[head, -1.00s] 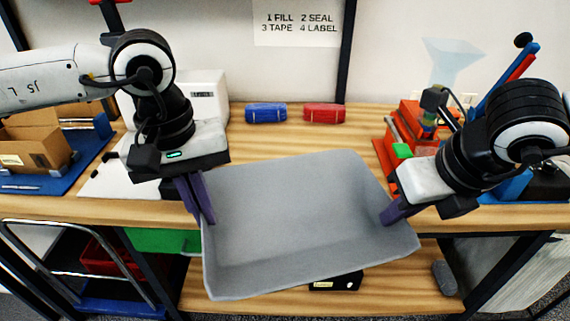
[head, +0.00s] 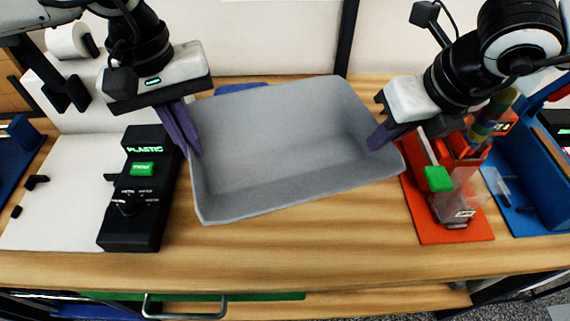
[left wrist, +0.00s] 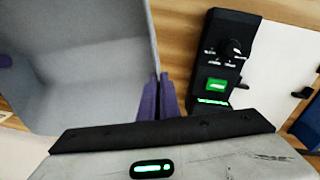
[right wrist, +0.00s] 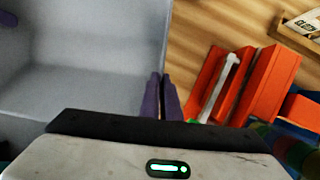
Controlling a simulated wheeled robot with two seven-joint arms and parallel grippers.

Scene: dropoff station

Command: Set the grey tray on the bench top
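The grey tray (head: 285,145) is over the middle of the wooden bench top (head: 330,238) in the head view, its left end slightly nearer me. My left gripper (head: 182,132) is shut on the tray's left wall, and my right gripper (head: 380,136) is shut on its right wall. In the left wrist view the purple fingers (left wrist: 157,98) pinch the tray edge (left wrist: 95,60). In the right wrist view the fingers (right wrist: 161,98) close on the opposite wall of the tray (right wrist: 85,60). I cannot tell whether the tray's underside touches the bench.
A black control box (head: 140,195) with a green button stands close left of the tray, beside a white board (head: 60,200). A red fixture (head: 455,205) with a green block stands close on the right. A blue object (head: 240,87) shows behind the tray. Bench in front is clear.

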